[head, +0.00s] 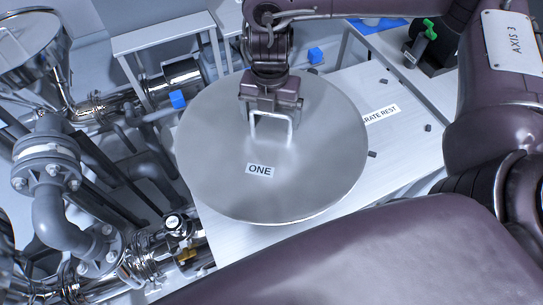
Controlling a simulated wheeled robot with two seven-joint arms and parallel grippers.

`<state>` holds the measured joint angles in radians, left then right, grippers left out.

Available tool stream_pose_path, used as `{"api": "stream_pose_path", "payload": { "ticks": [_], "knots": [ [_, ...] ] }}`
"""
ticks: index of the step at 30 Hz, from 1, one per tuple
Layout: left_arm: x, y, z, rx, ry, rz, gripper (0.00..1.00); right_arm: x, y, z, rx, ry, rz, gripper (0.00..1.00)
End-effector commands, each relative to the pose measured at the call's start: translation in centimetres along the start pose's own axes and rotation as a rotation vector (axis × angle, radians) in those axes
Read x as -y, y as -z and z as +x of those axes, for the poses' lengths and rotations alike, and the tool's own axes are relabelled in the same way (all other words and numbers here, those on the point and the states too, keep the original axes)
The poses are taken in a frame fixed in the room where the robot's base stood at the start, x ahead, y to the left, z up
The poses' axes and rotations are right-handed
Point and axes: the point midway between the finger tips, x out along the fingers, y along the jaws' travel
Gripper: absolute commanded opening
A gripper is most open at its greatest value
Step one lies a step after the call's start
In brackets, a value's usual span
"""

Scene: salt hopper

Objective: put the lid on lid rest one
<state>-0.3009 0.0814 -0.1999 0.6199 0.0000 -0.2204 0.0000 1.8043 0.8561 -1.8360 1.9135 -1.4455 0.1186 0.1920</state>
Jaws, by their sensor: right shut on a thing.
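The lid (300,184) is a large round metal disc with a white label reading "ONE" and a white loop handle at its top middle. My right gripper (271,112) is shut on the lid's handle from above. The lid is over a pale table top (236,238); I cannot tell whether it touches the surface or hangs above it. A label (381,114) partly reading "GRATE REST" shows on the table to the right of the lid. Any lid rest mark under the lid is hidden. My left gripper is not in view.
Blue blocks show beside the lid, one at its left (178,99) and one behind it (315,55). Small dark pegs (372,154) stand on the table at the right. Grey pipes and valves (62,163) crowd the left side. A green-handled device (431,45) stands at the back right.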

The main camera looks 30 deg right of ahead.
Motion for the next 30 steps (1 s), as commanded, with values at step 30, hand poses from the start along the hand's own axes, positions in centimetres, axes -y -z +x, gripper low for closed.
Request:
{"api": "stream_pose_path", "payload": {
  "ticks": [30],
  "knots": [
    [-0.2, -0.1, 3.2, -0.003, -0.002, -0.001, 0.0, -0.2, -1.6, 5.7, 0.0, -0.008, -0.661, 0.21]
  ]
}}
